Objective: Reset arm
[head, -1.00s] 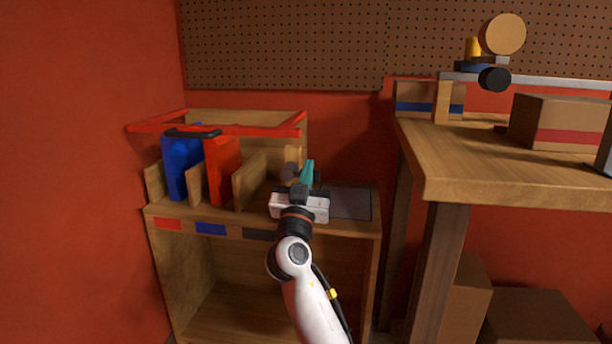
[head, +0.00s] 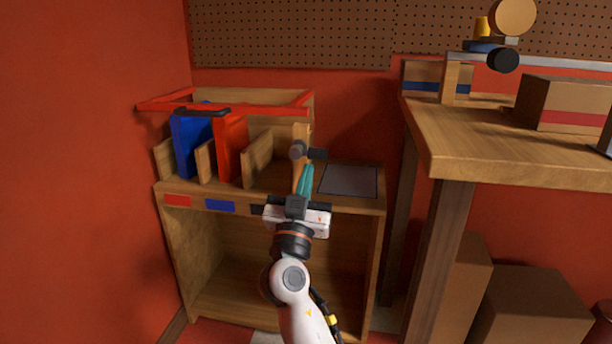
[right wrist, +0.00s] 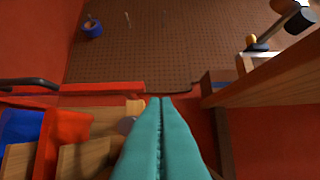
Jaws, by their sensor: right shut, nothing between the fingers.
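My right gripper (head: 306,180) reaches over the front edge of the low wooden cabinet (head: 345,201) in the head view. Its teal fingers are pressed together and hold nothing; they also fill the lower middle of the right wrist view (right wrist: 158,135). The fingers point at the back wall, just left of a dark grey pad (head: 349,181) on the cabinet top. A wooden post with a dark-headed knob (head: 298,150) stands just beyond the fingertips. My left gripper is not in view.
Blue (head: 186,145) and red (head: 231,148) panels stand between wooden dividers on the cabinet's left, under a red frame (head: 225,105). A taller wooden table (head: 500,150) stands at the right with a cardboard box (head: 560,103). More boxes (head: 535,315) are on the floor.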

